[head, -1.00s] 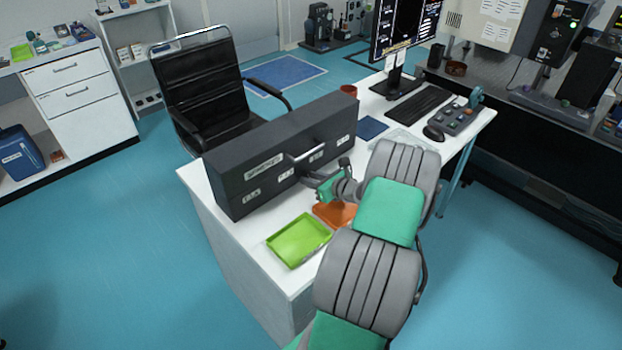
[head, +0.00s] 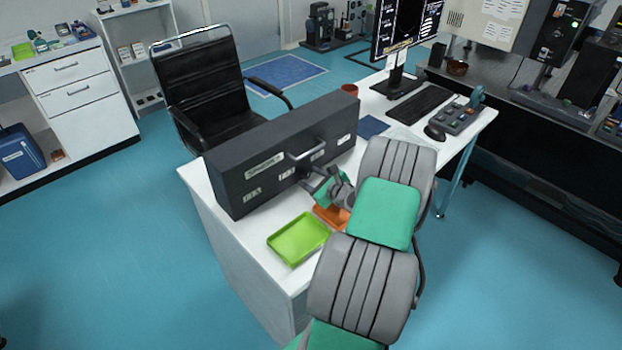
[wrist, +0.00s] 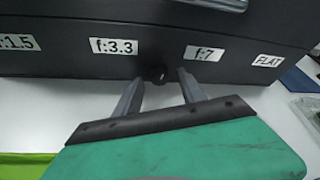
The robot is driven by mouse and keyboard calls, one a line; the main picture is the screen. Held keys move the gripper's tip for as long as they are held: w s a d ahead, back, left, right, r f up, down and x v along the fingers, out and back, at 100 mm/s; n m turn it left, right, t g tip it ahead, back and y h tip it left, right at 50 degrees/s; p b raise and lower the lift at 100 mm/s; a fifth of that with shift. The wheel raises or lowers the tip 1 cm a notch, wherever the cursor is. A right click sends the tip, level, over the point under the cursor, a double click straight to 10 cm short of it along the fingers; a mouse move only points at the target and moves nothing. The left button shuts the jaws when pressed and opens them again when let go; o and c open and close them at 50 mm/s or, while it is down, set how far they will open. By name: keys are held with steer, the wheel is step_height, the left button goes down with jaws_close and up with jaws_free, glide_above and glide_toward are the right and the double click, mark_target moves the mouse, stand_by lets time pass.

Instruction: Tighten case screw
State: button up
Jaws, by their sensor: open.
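The long dark grey case (head: 282,152) stands on the white desk, with a bar handle and white labels on its front face. In the wrist view the case front (wrist: 142,38) shows labels reading f:3.3, f:7 and FLAT. A small dark screw knob (wrist: 156,75) sticks out low on the front, between the f:3.3 and f:7 labels. My gripper (wrist: 158,82) is open, with one finger on each side of the knob. I cannot tell whether the fingers touch it. In the head view my gripper (head: 318,180) is at the case front, partly hidden by my wrist.
A green tray (head: 299,240) lies on the desk in front of the case. An orange tray (head: 330,215) lies partly hidden under my arm. A keyboard (head: 420,104), a mouse (head: 435,132) and a monitor (head: 405,30) are farther right. A black chair (head: 205,90) stands behind the desk.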

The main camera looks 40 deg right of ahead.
steer(key=v, duration=0.8)
steer(key=shift+w, duration=0.1)
steer(key=shift+d+f, duration=0.1)
